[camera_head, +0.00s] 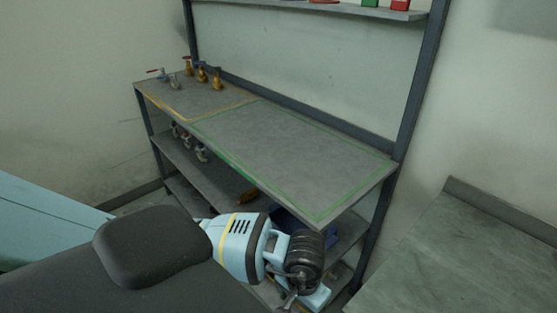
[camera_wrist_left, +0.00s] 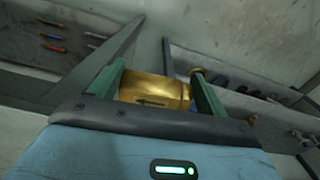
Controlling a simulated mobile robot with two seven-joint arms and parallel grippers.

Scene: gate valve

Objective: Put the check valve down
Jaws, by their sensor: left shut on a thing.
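The check valve (camera_wrist_left: 155,92) is a brass cylinder with a dark arrow on its side. In the left wrist view it sits between the green fingers of my left gripper (camera_wrist_left: 157,90), which is shut on it. In the head view my left arm reaches in front of the workbench (camera_head: 290,150), low in the picture. Its fingers and the valve cannot be made out there. The bench top has a green-outlined area on the right, empty, and a yellow-outlined area on the left. My right gripper is not in view.
Brass valves (camera_head: 216,80) and red-handled valves (camera_head: 188,66) stand at the bench's far left. More parts (camera_head: 200,153) lie on the shelf below. A dark upright post (camera_head: 412,90) rises at the bench's right. Another grey surface (camera_head: 470,260) is at the lower right.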

